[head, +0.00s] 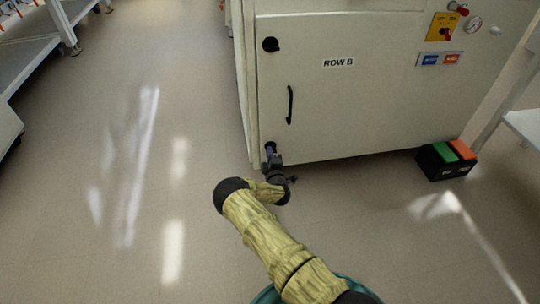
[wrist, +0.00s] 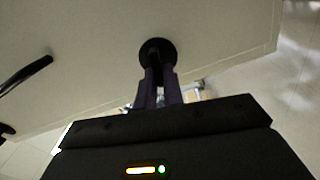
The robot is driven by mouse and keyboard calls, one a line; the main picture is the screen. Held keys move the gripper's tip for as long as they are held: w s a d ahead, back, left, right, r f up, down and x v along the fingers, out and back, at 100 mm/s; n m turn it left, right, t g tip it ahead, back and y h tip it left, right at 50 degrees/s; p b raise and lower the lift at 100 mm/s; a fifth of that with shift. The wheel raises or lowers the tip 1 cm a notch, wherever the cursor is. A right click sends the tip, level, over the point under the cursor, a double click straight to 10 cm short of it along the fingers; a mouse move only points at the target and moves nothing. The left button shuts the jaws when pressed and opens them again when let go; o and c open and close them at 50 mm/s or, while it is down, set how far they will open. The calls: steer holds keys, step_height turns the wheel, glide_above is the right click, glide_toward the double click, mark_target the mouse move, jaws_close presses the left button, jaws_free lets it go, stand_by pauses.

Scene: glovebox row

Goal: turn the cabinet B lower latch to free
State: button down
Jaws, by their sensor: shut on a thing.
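The cabinet (head: 350,100), labelled ROW B, fills the upper right of the head view. Its lower latch is a round black knob, seen in the wrist view (wrist: 157,50) at the cabinet's lower corner. My gripper (head: 270,150) reaches it at the bottom left of the door. In the wrist view my two fingers (wrist: 158,82) are shut on the latch's grip. The fingers hide most of that grip, so its exact angle is hard to tell. The upper latch (head: 270,44) is a similar black knob near the door's top left.
A black vertical door handle (head: 290,104) lies between the latches. A switch panel (head: 442,27) and gauge (head: 474,24) are at upper right. A black box with green and orange pedals (head: 447,160) stands on the floor at right. The floor at left is clear.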

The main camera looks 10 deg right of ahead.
steer(key=shift+f+n+b, duration=0.15)
steer(key=shift+n+b, duration=0.15)
steer(key=shift+n, duration=0.8)
steer(key=c, duration=1.5)
jaws_free()
steer(key=shift+s, duration=0.1)
steer(key=s+p, duration=0.7)
steer(key=s, duration=1)
steer(key=shift+s+p, duration=0.1)
steer(key=shift+p, duration=0.25)
